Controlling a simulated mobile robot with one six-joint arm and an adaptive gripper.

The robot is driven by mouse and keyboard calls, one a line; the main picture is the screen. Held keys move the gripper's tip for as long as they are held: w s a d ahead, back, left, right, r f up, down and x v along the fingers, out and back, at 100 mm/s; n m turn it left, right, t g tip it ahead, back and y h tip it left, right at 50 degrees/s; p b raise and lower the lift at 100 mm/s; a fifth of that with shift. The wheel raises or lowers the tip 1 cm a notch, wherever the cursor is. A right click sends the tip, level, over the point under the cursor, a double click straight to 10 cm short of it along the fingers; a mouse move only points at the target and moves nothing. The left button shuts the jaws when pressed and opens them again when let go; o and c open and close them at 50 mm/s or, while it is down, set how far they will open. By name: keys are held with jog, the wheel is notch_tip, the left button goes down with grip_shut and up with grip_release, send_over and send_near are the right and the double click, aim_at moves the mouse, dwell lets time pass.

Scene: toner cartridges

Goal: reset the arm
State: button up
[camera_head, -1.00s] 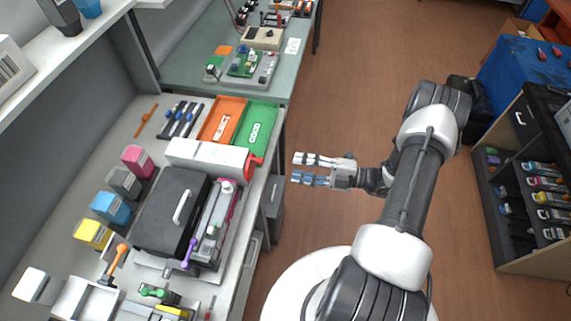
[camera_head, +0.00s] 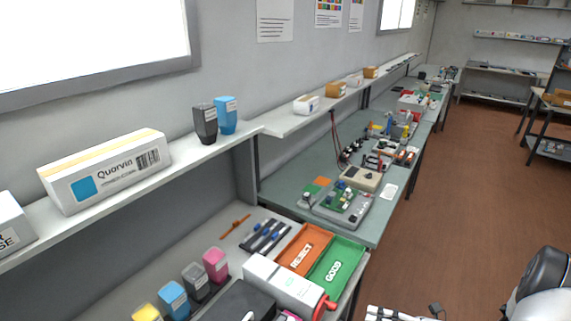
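My gripper (camera_head: 388,313) shows only in part at the bottom edge of the head view. Its fingers point left, beside the front edge of the bench and over the floor. Most of it is cut off by the frame, so its opening and whatever lies between the fingers are hidden. Part of my arm (camera_head: 540,285) shows at the bottom right corner.
An orange REJECT tray (camera_head: 303,248) and a green GOOD tray (camera_head: 335,265) lie on the near bench, with a white box (camera_head: 288,284) in front. Toner bottles (camera_head: 215,264) stand left. A shelf holds a Quorvin box (camera_head: 105,172). The floor (camera_head: 455,190) at right is clear.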

jog(key=s+a+r+n+g+h+b, duration=0.1)
jog(key=s+a+r+n+g+h, duration=0.35)
jog(key=n, duration=0.55)
jog(key=s+a+r+n+g+h+b, duration=0.1)
jog(key=s+a+r+n+g, duration=0.1)
jog(key=a+r+n+g, duration=0.5)
jog(key=s+r+n+t+h+b, duration=0.1)
jog(key=s+r+n+t+h, duration=0.3)
jog(key=n, duration=0.8)
jog(key=s+d+r+n+t+h+b, duration=0.1)
jog(key=s+r+n+t+h, duration=0.3)
jog(key=n, duration=0.9)
jog(key=s+t+h, duration=0.1)
jog(key=s, duration=0.2)
jog(key=shift+r, duration=0.35)
jog(key=shift+d+h, duration=0.1)
jog(key=shift+h, duration=0.15)
